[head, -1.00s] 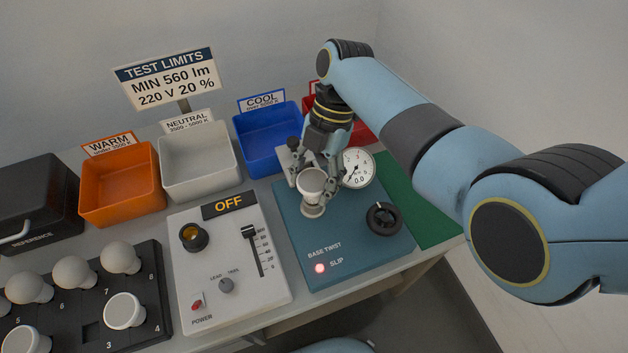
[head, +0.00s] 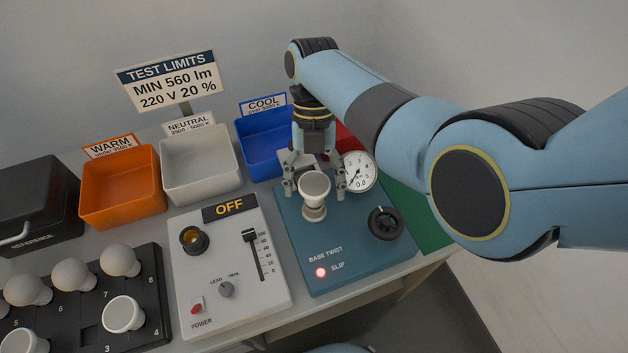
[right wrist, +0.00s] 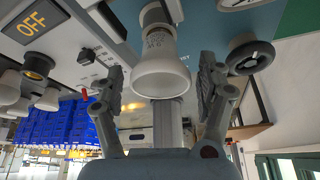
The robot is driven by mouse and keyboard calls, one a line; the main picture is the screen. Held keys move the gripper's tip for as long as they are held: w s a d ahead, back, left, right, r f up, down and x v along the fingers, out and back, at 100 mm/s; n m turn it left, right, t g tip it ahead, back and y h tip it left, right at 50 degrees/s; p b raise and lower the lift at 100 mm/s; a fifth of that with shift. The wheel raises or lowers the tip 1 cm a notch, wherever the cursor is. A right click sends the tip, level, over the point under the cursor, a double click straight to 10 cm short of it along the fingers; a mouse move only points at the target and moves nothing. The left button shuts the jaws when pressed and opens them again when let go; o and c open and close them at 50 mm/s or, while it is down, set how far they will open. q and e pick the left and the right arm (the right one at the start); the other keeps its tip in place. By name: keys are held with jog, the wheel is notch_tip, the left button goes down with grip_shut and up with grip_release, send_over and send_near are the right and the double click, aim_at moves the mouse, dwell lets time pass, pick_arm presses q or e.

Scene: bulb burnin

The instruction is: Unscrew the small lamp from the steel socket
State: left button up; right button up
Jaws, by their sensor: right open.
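The small lamp (head: 314,184), a pale reflector shape with a wide round face, stands upright on the blue-green base twist unit (head: 292,226). Its lower end meets a pale round seat (head: 314,214); I cannot tell the steel socket clearly from the lamp's base. My right gripper (head: 315,190) is open, with one finger on each side of the lamp and gaps between. The right wrist view shows the lamp (right wrist: 160,78) between the spread fingers (right wrist: 160,74), touching neither. My left gripper is not in view.
A dial gauge (head: 358,172) and black knob (head: 385,223) sit close right of the lamp. A red light (head: 320,272) glows by SLIP. Left are the OFF tester (head: 235,280) and a black rack (head: 150,262) of bulbs. Orange (head: 110,205), white (head: 190,185) and blue (head: 262,160) bins stand behind.

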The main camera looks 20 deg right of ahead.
jog(key=m+p, duration=0.2)
jog(key=shift+d+r+m+y, duration=0.1)
jog(key=shift+r+m+y, duration=0.2)
jog(key=shift+y, duration=0.1)
jog(key=shift+f+m+t+y, duration=0.3)
jog(key=shift+m+t+y, duration=0.15)
jog(key=shift+m, duration=0.65)
jog(key=m+t, duration=0.1)
jog(key=m, duration=0.3)
jog(key=shift+s+y, duration=0.15)
jog(key=shift+y, duration=0.2)
jog(key=m+t, duration=0.1)
jog(key=m, duration=0.2)
jog(key=m+t, duration=0.1)
jog(key=m, duration=0.2)
jog(key=shift+t+y, duration=0.25)
jog(key=shift+y, duration=0.15)
jog(key=m+t, duration=0.1)
jog(key=m, duration=0.3)
jog(key=shift+t, duration=0.3)
jog(key=m+t+h, duration=0.1)
jog(key=m, duration=0.3)
